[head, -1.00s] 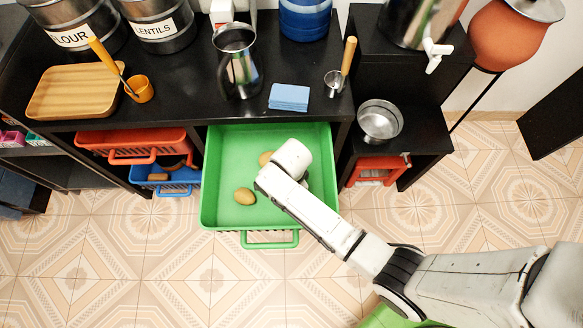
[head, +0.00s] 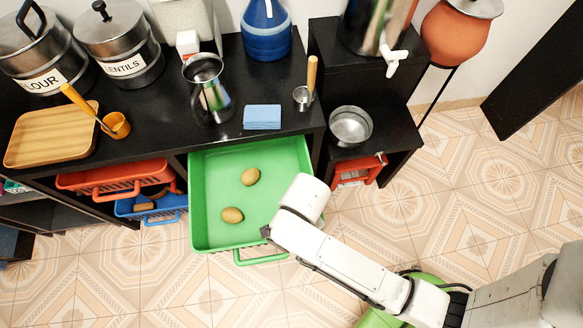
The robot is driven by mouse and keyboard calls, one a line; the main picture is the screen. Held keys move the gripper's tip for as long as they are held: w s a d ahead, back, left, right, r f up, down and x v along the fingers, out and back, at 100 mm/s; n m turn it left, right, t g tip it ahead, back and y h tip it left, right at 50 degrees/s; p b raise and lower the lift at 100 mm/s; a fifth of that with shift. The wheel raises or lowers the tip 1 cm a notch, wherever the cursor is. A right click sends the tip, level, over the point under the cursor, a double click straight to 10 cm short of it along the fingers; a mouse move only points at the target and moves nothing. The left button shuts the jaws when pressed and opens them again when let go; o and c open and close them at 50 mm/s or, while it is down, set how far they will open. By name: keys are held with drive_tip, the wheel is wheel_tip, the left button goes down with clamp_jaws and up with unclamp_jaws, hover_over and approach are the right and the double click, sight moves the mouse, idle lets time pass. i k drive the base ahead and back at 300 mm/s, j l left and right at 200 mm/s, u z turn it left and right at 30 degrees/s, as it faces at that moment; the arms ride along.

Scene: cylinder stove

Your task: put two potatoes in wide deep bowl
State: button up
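Two brown potatoes lie in the open green drawer: one potato (head: 251,176) near the middle, the other potato (head: 232,215) nearer the front left. A round metal bowl (head: 351,127), empty as far as I see, stands on the low black stand to the right of the drawer. My gripper (head: 267,233) is at the drawer's front right, right of the nearer potato and apart from it. Only a small dark part of it shows beside my white wrist, so its fingers are mostly hidden.
The green drawer (head: 205,200) sticks out from the black counter (head: 160,125). On the counter are a metal jug (head: 208,95), blue cloths (head: 262,117), a ladle (head: 305,95) and a wooden tray (head: 50,135). Red (head: 115,177) and blue baskets sit below left.

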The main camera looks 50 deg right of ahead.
sight(352, 131)
drive_tip(key=l, duration=1.95)
